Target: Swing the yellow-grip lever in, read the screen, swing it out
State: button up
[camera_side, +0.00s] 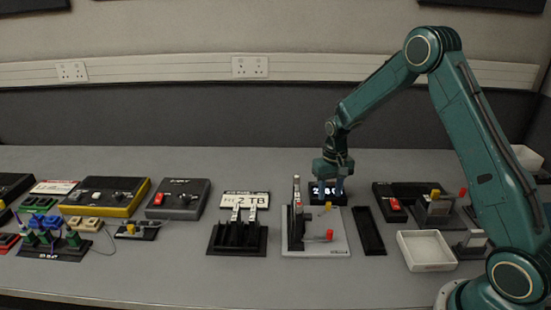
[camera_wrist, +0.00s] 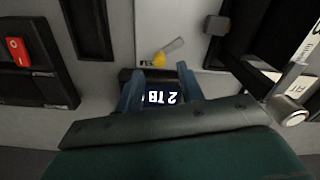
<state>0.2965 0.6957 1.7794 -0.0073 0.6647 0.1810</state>
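The yellow-grip lever (camera_side: 328,206) is on a pale plate (camera_side: 335,242). In the wrist view its yellow grip (camera_wrist: 159,59) lies just beyond my fingertips, with a grey bar (camera_wrist: 174,45) running up and right. My gripper (camera_side: 327,188) is open and empty; in the wrist view its two blue fingers (camera_wrist: 160,82) stand apart. A small dark screen (camera_side: 326,192) with white lit characters is behind the plate, partly covered by the fingers. In the wrist view the screen (camera_wrist: 165,97) shows between the fingers, its text inverted and not surely readable. No contact with the grip is visible.
A red-handled lever (camera_side: 326,236) and an upright grey clamp (camera_side: 297,210) share the plate. A black tray (camera_side: 368,231) and a white tray (camera_side: 425,251) are right. A black stand (camera_side: 238,238) and a sign (camera_side: 244,199) are left. The front table strip is clear.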

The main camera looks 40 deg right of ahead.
notch_tip(320, 180, up, 10)
jog(key=shift+f, duration=0.15)
dwell(0.3)
notch_tip(320, 180, up, 9)
jog(key=n+t, duration=0.1)
send_over(329, 203)
jog(key=s+a, duration=0.5)
jog(key=s+a+r+n+t, duration=0.2)
jog(key=s+a+r, duration=0.25)
jog(key=s, duration=0.25)
jog(key=s+a+r+n+t, duration=0.1)
jog(key=s+a, duration=0.1)
jog(key=s, duration=0.5)
jog(key=s+a+n+t, duration=0.1)
jog(key=s+a, duration=0.1)
jog(key=s, duration=0.6)
jog(key=shift+s+r+t, duration=0.2)
jog(key=shift+r+t, duration=0.1)
jog(key=shift+r, duration=0.1)
